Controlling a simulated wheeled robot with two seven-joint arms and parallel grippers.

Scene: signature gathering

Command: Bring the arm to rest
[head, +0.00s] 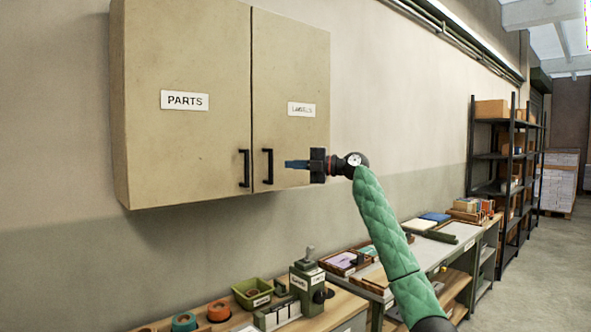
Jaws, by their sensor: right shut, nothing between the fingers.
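My right gripper (296,164) is raised in front of the wall cabinet (190,60), at the end of my green-sleeved right arm. Its blue fingers are shut with nothing between them and point left. In the picture the fingertips lie just right of the black handle (267,166) of the cabinet door labelled LABELS; I cannot tell if they touch it. Both cabinet doors look closed. The left door carries a PARTS sign (184,100) and its own black handle (244,168). My left gripper is out of view.
Below the cabinet runs a workbench (345,322) with a green bin (252,292), a grey-green lever device (308,284), tape rolls (219,311) and trays (345,262). A dark shelf rack (490,155) with boxes stands farther right. The floor (540,270) at the right is clear.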

